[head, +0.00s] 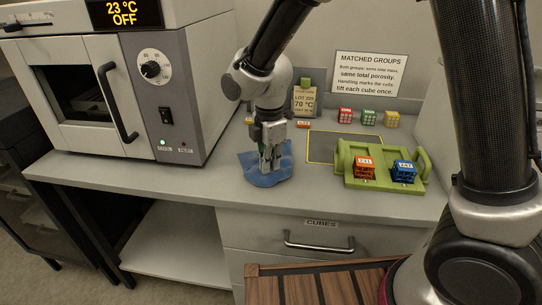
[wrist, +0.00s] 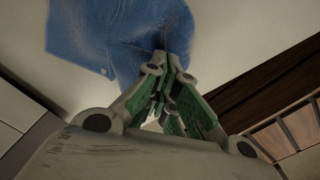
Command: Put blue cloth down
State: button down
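The blue cloth (head: 262,177) lies spread on the grey counter, near its front edge and right of the oven. My gripper (head: 269,163) points down onto the middle of it. In the wrist view the fingertips of my gripper (wrist: 166,68) are close together, and the blue cloth (wrist: 105,35) is bunched up to them. The fingers look shut on a fold of it. The exact pinch is partly hidden by the fingers.
The oven (head: 180,95) stands left. Right of the cloth are a dark mat (head: 335,148) and a green tray (head: 385,183) with an orange cube (head: 364,168) and a blue cube (head: 404,172). Small cubes stand behind. A wooden slatted surface (head: 320,288) is below the counter front.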

notch_tip(320, 180, up, 7)
jog(key=s+d+r+m+t, duration=0.1)
jog(key=s+d+r+m, duration=0.3)
jog(key=d+m, duration=0.3)
jog(key=s+d+r+m+t, duration=0.2)
jog(key=s+d+r+m, duration=0.2)
jog(key=d, duration=1.1)
jog(key=s+d+r+m+t, duration=0.1)
jog(key=s+d+r+m, duration=0.3)
jog(key=s+d+m, duration=0.5)
jog(key=d+m, duration=0.2)
jog(key=m, duration=0.1)
jog(key=shift+d+r, duration=0.25)
jog(key=shift+r, duration=0.1)
dwell(2.3)
